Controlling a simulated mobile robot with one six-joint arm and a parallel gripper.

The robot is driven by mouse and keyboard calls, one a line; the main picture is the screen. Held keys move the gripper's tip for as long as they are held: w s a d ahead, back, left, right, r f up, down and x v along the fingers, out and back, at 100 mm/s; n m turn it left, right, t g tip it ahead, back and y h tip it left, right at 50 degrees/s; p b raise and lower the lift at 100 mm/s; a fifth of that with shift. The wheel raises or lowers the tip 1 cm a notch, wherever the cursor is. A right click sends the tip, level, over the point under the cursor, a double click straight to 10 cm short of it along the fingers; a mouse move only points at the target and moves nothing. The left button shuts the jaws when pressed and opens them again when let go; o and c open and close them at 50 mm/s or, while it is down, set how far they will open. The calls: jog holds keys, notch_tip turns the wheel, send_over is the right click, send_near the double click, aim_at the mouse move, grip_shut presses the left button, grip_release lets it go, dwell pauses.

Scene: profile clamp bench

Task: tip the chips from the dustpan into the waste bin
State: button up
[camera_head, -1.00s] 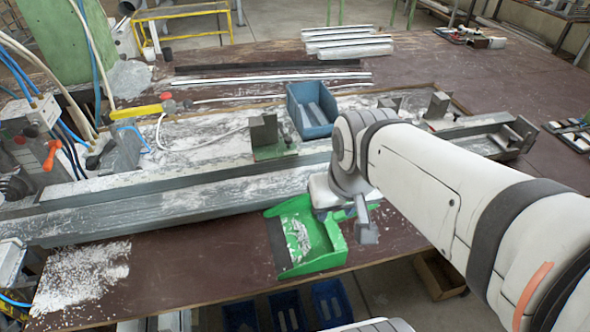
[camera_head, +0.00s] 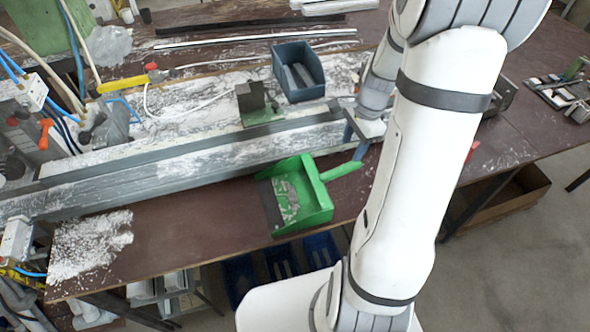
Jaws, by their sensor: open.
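The green dustpan (camera_head: 318,205) lies at the front edge of the brown bench, its handle pointing right and up in the picture. Pale chips (camera_head: 287,196) lie inside it near its dark lip. My gripper (camera_head: 357,142) is open, just beyond the end of the dustpan's handle. The fingers appear close to the handle's end; I cannot tell whether they touch it. No container is clearly recognisable as the waste bin; a brown open box (camera_head: 518,205) stands on the floor at the right.
A blue bin (camera_head: 299,70) with bars in it stands on the bench behind the long metal profile (camera_head: 180,172). A patch of white chips (camera_head: 90,246) lies at the left front. Blue bins (camera_head: 281,262) sit below the bench edge.

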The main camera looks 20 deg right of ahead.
aim_at(346, 166)
jog(key=shift+d+f+m, duration=0.25)
jog(key=shift+f+m, duration=0.05)
jog(key=shift+f, duration=0.1)
jog(key=f+b, duration=0.2)
jog(key=f, duration=0.1)
jog(key=a+f+b, duration=0.1)
jog(key=f+b, duration=0.1)
jog(key=f, duration=0.1)
jog(key=f+b, duration=0.2)
jog(key=b, duration=0.1)
jog(key=shift+a+f, duration=0.2)
jog(key=shift+f, duration=0.2)
grip_shut()
dwell(0.3)
jog(key=shift+r, duration=0.15)
